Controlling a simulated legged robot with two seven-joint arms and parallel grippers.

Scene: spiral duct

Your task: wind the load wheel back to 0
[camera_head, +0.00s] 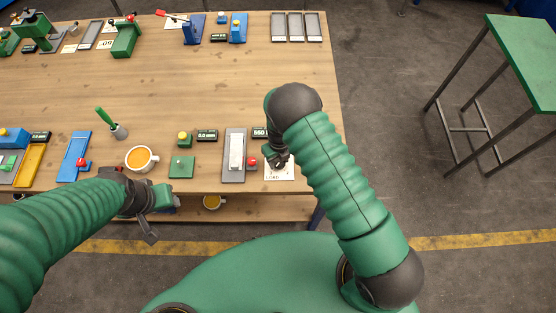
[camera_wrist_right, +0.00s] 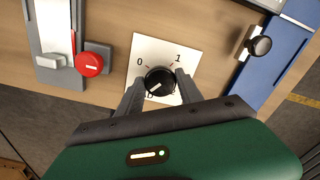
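A round black knob (camera_wrist_right: 160,81) sits on a white plate (camera_wrist_right: 145,48) marked with 0, 1 and what looks like 10. Its pale pointer mark faces lower left, toward the 10. I cannot read a name on this plate. My right gripper (camera_wrist_right: 161,88) is open, with one finger on each side of the knob and small gaps to it. In the head view the right gripper (camera_head: 276,158) covers the knob, and the white plate (camera_head: 283,174) shows under it. My left gripper (camera_head: 150,207) hangs at the table's front edge; its finger opening is unclear.
A grey slider (camera_head: 234,155) with a red button (camera_head: 252,162) stands left of the plate. The table's middle (camera_head: 180,85) is clear.

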